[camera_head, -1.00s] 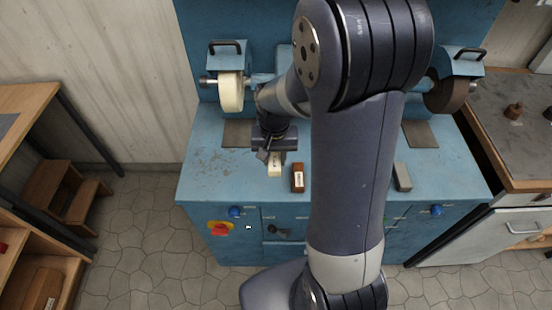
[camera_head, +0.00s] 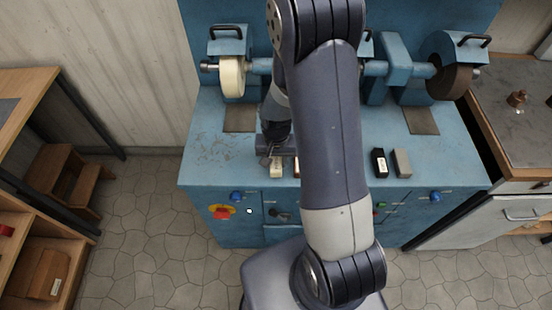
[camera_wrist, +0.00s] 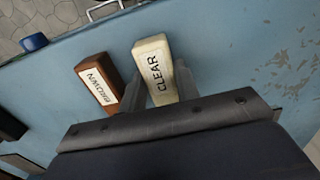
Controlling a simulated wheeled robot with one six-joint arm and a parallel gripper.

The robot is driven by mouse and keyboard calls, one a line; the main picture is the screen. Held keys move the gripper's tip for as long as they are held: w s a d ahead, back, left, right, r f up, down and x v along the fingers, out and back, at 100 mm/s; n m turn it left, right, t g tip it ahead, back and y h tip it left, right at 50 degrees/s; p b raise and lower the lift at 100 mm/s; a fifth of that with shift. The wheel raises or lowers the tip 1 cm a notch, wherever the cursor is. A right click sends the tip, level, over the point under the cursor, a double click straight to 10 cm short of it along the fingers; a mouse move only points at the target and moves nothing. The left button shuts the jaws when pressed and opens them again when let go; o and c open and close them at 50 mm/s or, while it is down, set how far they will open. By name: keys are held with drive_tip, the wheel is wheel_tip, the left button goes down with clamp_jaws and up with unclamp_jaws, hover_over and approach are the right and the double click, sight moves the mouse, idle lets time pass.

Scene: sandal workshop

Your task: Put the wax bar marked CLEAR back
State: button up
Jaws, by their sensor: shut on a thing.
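The cream wax bar marked CLEAR (camera_wrist: 155,72) is between the fingers of my gripper (camera_wrist: 158,98) in the wrist view, its label facing the camera. My gripper is shut on it. In the head view, the CLEAR bar (camera_head: 277,172) shows just below my gripper (camera_head: 275,160), near the front edge of the blue bench (camera_head: 215,172). I cannot tell whether the bar touches the bench top. The brown bar marked BROWN (camera_wrist: 102,84) lies close beside it; in the head view my arm mostly hides it.
A black bar (camera_head: 379,163) and a grey bar (camera_head: 402,163) lie on the bench to the right of my arm. A pale wheel (camera_head: 232,78) and a dark wheel (camera_head: 452,82) stand at the back. The bench's left front is clear.

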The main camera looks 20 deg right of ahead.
sight(276, 162)
drive_tip(key=shift+f, duration=0.2)
drive_tip(key=o, duration=1)
drive_tip(key=shift+c, duration=0.2)
wheel_tip(276, 162, up, 12)
drive_tip(key=b, duration=0.1)
drive_tip(key=shift+r+b, duration=0.15)
drive_tip(key=shift+b, duration=0.15)
